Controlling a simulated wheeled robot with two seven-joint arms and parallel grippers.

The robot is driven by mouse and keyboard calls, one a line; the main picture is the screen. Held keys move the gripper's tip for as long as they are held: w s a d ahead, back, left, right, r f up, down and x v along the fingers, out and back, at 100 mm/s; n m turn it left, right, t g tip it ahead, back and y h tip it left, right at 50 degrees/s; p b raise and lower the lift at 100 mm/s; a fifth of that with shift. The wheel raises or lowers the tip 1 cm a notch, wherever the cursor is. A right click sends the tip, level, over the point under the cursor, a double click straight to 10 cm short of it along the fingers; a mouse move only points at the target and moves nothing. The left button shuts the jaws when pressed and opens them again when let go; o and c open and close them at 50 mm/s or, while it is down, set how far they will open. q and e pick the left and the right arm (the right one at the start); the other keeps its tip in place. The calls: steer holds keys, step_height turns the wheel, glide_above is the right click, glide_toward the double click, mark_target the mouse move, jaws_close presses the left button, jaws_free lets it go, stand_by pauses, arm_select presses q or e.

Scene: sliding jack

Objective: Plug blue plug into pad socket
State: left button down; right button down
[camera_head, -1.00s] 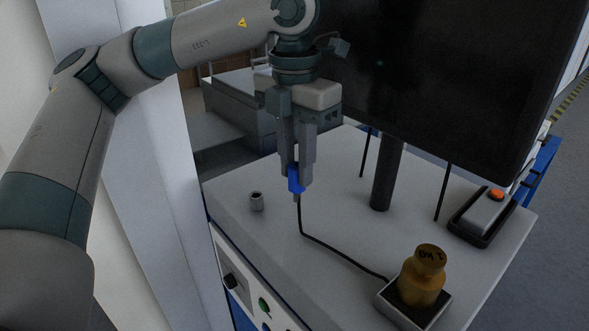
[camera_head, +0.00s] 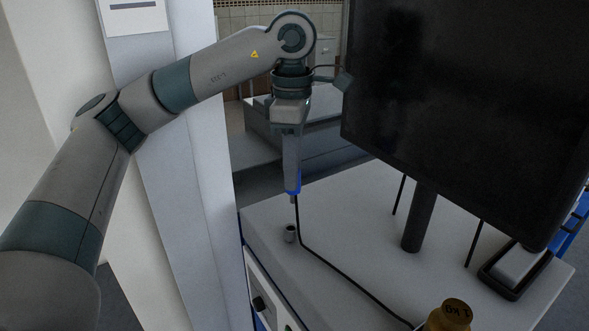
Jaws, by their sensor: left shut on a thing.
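My left gripper (camera_head: 292,178) comes down from above and is shut on the blue plug (camera_head: 293,184). The plug points down, with its metal tip below and a black cable (camera_head: 335,270) hanging from it to the table. My right gripper is not in view.
A large black monitor (camera_head: 460,110) on a dark post (camera_head: 418,222) stands over the right part of the table. A brass weight (camera_head: 448,317) shows at the bottom edge. A grey device in a black tray (camera_head: 515,268) lies at the right.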

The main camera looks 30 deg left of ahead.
mark_target(291, 201)
arm_select(q)
steer(key=shift+a+m, duration=0.25)
steer(key=shift+m, duration=0.05)
stand_by(0.4)
steer(key=shift+f+b, duration=0.1)
steer(key=shift+b, duration=0.3)
steer(key=shift+f+b, duration=2.2)
steer(key=shift+f, duration=0.55)
steer(key=shift+b, duration=0.35)
steer(key=shift+f+b, duration=1.7)
steer(key=shift+f, duration=0.35)
steer(key=c, duration=1.4)
jaws_free()
steer(key=shift+c, duration=0.2)
steer(key=shift+r, duration=0.2)
